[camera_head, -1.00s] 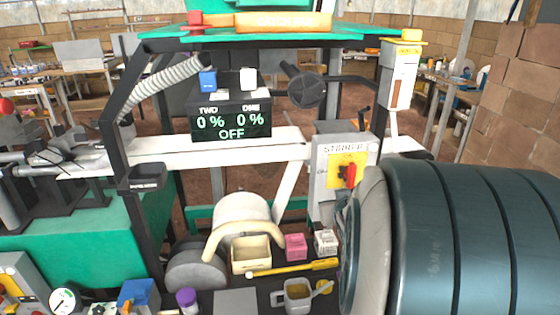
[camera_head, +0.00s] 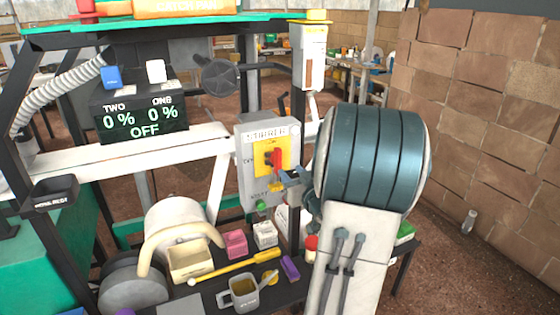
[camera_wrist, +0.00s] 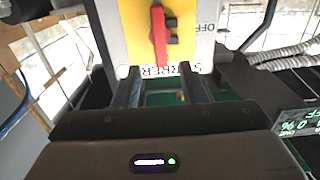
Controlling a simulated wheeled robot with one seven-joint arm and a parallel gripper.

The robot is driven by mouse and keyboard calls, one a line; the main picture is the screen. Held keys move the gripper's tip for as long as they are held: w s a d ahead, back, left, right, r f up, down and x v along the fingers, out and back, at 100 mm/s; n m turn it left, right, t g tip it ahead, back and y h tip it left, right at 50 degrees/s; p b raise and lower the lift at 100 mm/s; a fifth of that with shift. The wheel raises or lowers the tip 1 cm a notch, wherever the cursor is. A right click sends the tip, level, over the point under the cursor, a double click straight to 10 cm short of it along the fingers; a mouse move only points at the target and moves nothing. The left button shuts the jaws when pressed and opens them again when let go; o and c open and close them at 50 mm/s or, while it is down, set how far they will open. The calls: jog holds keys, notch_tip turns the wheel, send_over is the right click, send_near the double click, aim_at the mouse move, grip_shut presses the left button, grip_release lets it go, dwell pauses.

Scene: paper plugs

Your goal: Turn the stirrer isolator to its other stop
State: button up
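The handle stands roughly upright. In the wrist view the box appears upside down at the top, with the red handle (camera_wrist: 158,38) in line with the picture's vertical and an OFF label to its right. My gripper (camera_wrist: 160,88) is open and empty, its two dark fingers apart and pointing towards the box below the handle. In the head view my gripper (camera_head: 292,178) is at the box's lower right, partly hidden by my arm.
A display (camera_head: 145,120) reads 0 %, 0 % and OFF. Below are a cream tray (camera_head: 190,260), a pink box (camera_head: 235,244), a white box (camera_head: 265,235), a yellow tool (camera_head: 235,265) and a grey mug (camera_head: 242,290). A brick wall (camera_head: 480,130) stands at right.

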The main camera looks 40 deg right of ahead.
aim_at(279, 160)
jog(key=x, duration=0.8)
jog(key=shift+w+p, duration=0.25)
jog(key=shift+p, duration=0.05)
grip_shut()
